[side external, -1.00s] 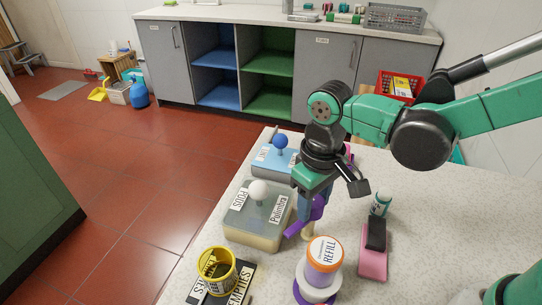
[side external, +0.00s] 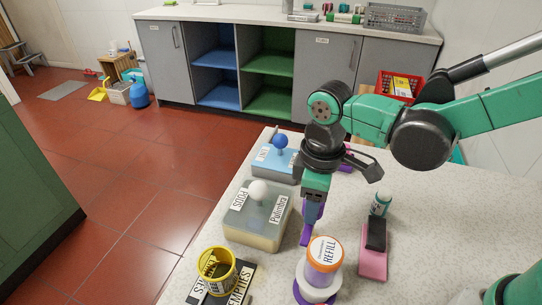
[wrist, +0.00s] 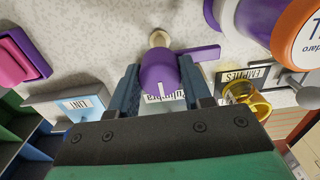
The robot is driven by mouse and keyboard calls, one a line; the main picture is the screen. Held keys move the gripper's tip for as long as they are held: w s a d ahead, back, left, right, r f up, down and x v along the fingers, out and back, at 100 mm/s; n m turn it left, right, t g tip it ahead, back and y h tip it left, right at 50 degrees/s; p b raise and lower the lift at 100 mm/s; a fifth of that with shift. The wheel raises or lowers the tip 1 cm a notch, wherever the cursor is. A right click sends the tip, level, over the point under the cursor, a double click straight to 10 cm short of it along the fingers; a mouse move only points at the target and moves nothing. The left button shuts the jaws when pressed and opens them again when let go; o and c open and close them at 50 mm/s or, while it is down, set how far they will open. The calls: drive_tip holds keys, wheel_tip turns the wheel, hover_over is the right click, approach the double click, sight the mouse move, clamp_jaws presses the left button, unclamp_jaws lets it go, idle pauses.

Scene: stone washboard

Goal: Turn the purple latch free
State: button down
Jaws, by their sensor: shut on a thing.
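The purple latch (side external: 306,236) stands on the speckled worktop, right of the grey-lidded Polimbra box. In the wrist view, the purple latch (wrist: 158,76) shows a rounded knob, and a flat purple arm reaches to the right behind it. My gripper (side external: 312,208) points down over the latch. In the wrist view my gripper (wrist: 161,92) has one finger on each side of the knob and is shut on it. The fingers hide part of the latch in the side view. A small beige post (wrist: 159,38) stands just beyond the knob.
The Polimbra box (side external: 240,222) with a white knob stands close on the left, a blue box (side external: 265,163) behind it. The REFILL jar (side external: 323,262) stands close in front. A pink block (side external: 373,265) lies right; a yellow cup (side external: 215,280) stands front left.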

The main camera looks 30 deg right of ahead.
idle(0.3)
drive_tip(key=shift+c, duration=1.9)
unclamp_jaws()
drive_tip(key=shift+r, duration=2.8)
drive_tip(key=s+d+r+m+t, duration=0.1)
drive_tip(key=d+m+t, duration=0.6)
drive_tip(key=d, duration=0.6)
drive_tip(key=shift+s+r+m, duration=0.2)
drive_tip(key=shift+s+m, duration=0.05)
drive_tip(key=shift+m, duration=0.85)
